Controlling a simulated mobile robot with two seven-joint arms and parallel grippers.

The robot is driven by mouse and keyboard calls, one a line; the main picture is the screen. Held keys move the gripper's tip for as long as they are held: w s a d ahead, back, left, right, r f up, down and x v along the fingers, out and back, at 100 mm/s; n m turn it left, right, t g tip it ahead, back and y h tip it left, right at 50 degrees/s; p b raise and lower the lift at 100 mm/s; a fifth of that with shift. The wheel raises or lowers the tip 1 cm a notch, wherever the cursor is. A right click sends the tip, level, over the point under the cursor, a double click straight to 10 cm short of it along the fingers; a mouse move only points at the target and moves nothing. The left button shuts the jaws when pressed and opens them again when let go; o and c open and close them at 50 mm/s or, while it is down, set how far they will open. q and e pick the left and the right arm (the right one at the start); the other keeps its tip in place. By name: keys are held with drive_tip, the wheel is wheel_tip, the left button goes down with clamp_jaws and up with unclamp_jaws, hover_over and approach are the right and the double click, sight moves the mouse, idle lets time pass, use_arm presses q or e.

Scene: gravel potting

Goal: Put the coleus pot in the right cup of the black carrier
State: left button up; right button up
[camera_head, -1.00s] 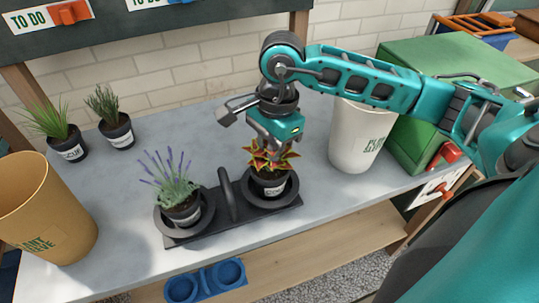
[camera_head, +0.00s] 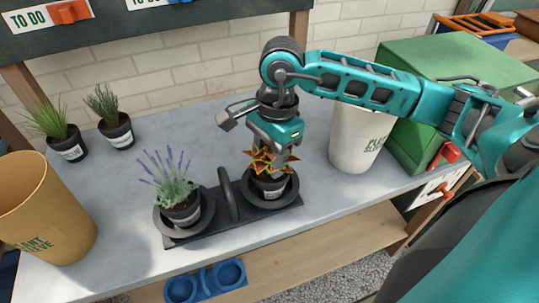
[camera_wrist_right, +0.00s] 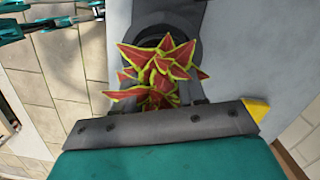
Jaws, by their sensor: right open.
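The coleus pot (camera_head: 270,185), dark with a pale label and red-yellow leaves, stands in the right cup of the black carrier (camera_head: 237,225). It looks upright; the leaves hide part of its rim. A lavender pot (camera_head: 183,215) stands in the left cup. My right gripper (camera_head: 273,153) is open, directly above and around the top of the coleus. In the right wrist view the coleus leaves (camera_wrist_right: 160,70) fill the space before the gripper and hide the pot. My left gripper is not in view.
The carrier's upright handle (camera_head: 228,193) stands between the cups. A white planter (camera_head: 357,140) and a green box (camera_head: 445,70) are at right. A tan planter (camera_head: 45,210) and two small potted plants (camera_head: 67,143) are at left. The grey bench behind the carrier is clear.

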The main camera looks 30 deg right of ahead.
wheel_tip(320, 180, up, 12)
drive_tip(key=d, duration=0.1)
drive_tip(key=shift+d+p, duration=0.25)
drive_tip(key=shift+p, duration=0.2)
drive_tip(key=shift+w+r, duration=0.1)
